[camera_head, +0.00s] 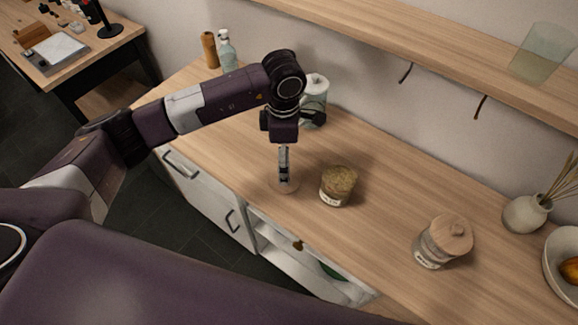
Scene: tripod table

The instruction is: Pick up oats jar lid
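The oats jar (338,187) is a short glass jar with a pale label, standing upright near the counter's middle. Its top is uncovered and shows oats. A round light wooden lid (287,187) is just left of the jar, apart from it. My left gripper (284,178) points down with its fingertips at the lid's top. The fingers line up in this view and hide the lid's middle, so I cannot tell if they grip it. I also cannot tell if the lid rests on the counter. My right gripper is out of view.
A second glass jar (440,245) with a knobbed wooden lid stands at the right. A vase (525,214) with dry stems and a bowl (559,270) are at the right edge. A bottle (227,52) and wooden mill (209,49) stand at the back left. A shelf (430,45) overhangs the back.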

